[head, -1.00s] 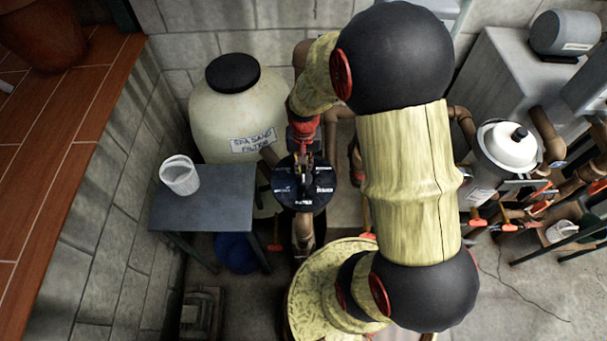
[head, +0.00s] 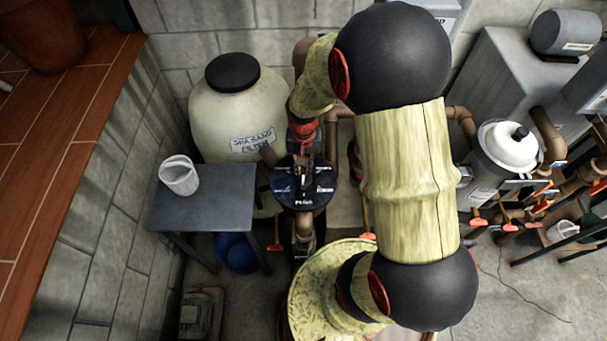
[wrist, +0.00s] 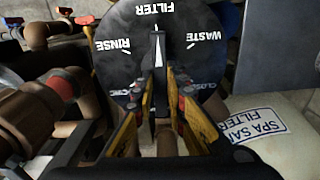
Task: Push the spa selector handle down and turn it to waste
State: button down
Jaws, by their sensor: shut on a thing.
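The spa selector is a round black dial (head: 284,186) with white lettering, in front of the spa sand filter in the head view. In the wrist view the dial (wrist: 125,20) shows FILTER, RINSE, WASTE and CLOSED. Its dark handle (wrist: 159,73) has a white pointer aimed at FILTER; WASTE is at the right of it in this view. My gripper (wrist: 160,90) is shut on the handle, with one yellow-faced finger on each side. In the head view my gripper (head: 304,160) comes onto the dial from behind. I cannot tell how far down the handle is.
The cream spa sand filter (head: 235,110) stands behind the dial. A blue bucket (head: 236,252) is under the table. Pipes with red-handled valves and a white-lidded canister (head: 508,147) are at the right.

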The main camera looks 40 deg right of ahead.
jog(key=m, duration=0.6)
jog(key=shift+p, duration=0.4)
jog(key=m, duration=0.5)
jog(key=c, duration=1.8)
grip_release()
jog(key=shift+o, duration=0.6)
jog(key=shift+p, duration=0.3)
notch_tip(320, 180, up, 7)
jog(key=p, duration=0.5)
jog(key=shift+r, duration=0.1)
